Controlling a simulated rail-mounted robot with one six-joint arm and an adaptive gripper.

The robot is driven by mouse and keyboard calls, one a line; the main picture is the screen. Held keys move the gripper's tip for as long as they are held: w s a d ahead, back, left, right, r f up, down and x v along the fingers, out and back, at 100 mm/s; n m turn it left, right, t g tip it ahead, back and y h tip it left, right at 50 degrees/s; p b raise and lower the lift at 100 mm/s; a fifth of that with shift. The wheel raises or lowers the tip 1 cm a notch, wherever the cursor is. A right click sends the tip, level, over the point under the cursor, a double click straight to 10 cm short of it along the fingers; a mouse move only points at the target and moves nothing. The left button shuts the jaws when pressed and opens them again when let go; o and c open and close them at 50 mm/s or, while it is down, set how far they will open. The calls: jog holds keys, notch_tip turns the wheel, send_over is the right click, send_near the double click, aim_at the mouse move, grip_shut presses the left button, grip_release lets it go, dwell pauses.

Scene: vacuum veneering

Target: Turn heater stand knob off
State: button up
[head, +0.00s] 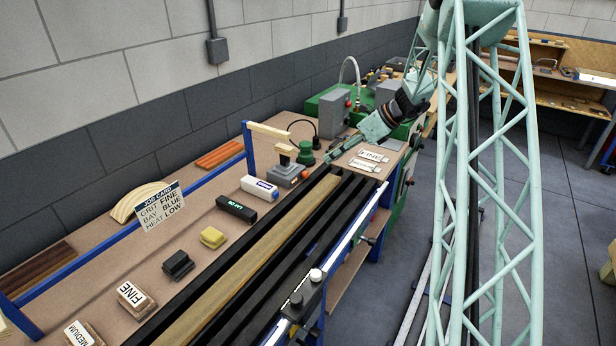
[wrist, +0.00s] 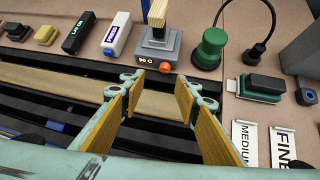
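The heater stand (wrist: 156,50) is a grey box with a dark top, a display reading "90 C" and a small round orange knob (wrist: 165,67) on its front face. In the head view my gripper (head: 332,155) hangs over the black rails, right of the stand. The knob's turn position is too small to read.
A green round device (wrist: 209,48) with a cable stands right of the heater stand. A white-and-blue box (wrist: 116,38) and a black level (wrist: 78,33) lie left of it. Labelled cards (head: 368,160) lie to the right.

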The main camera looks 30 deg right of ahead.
aim_at(307, 175)
jog(key=shift+w+d+f+m, duration=0.15)
jog(key=shift+d+f+m, duration=0.35)
jog(key=shift+f, duration=0.3)
jog(key=shift+f, duration=0.1)
jog(key=shift+b+x, duration=0.9)
jog(key=shift+x, duration=5.85)
jog(key=shift+w, duration=0.15)
jog(key=shift+c, duration=0.9)
jog(key=c, duration=0.7)
